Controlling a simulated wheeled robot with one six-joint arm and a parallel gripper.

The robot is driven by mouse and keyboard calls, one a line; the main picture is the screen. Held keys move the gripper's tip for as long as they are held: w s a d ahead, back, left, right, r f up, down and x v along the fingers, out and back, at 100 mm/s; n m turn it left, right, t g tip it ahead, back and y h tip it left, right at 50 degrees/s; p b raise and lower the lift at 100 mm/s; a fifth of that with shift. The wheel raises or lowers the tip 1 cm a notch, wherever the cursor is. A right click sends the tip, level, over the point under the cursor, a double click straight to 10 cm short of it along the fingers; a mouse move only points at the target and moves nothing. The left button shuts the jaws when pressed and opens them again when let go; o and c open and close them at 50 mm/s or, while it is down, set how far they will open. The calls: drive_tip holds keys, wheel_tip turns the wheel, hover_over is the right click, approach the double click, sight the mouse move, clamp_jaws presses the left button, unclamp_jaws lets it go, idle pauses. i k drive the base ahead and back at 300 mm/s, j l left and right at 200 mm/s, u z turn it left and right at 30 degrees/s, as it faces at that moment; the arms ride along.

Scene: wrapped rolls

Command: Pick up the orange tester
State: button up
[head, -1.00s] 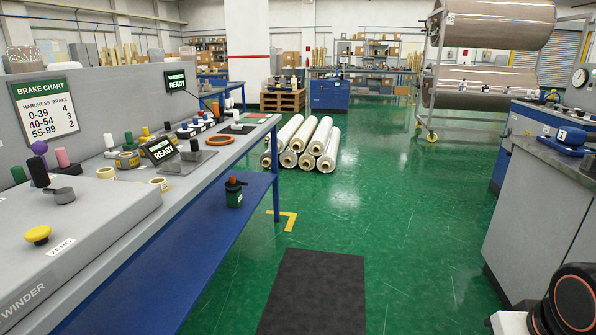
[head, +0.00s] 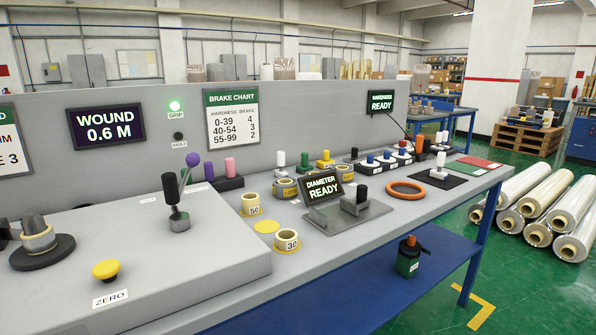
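A dark bottle-like item with an orange top (head: 408,256) stands on the blue lower shelf. My gripper is not in view, so its state and any contact do not show.
An orange ring (head: 406,190) lies flat on the grey bench (head: 370,222). Knobbed devices (head: 388,160) stand in a row behind it. The diameter display (head: 323,187) and tape rolls (head: 287,240) are further left. Wrapped rolls (head: 545,205) lie on the green floor at right.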

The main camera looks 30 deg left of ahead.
sight(419, 139)
drive_tip(key=i+l+u, duration=0.25)
drive_tip(key=u, duration=0.2)
drive_tip(key=i+l+u, duration=0.3)
drive_tip(key=u, duration=0.15)
drive_tip(key=i+l+u, duration=0.2)
drive_tip(key=l+u, duration=0.7)
drive_tip(key=l, duration=0.15)
drive_tip(key=l+u, duration=0.1)
drive_tip(key=l, duration=0.2)
drive_tip(key=i+l+u, duration=0.15)
drive_tip(key=l, duration=0.2)
drive_tip(key=j+z, duration=0.25)
drive_tip(key=j, duration=0.5)
drive_tip(key=k+j+z, duration=0.2)
drive_tip(key=j, duration=0.55)
drive_tip(key=i, duration=0.1)
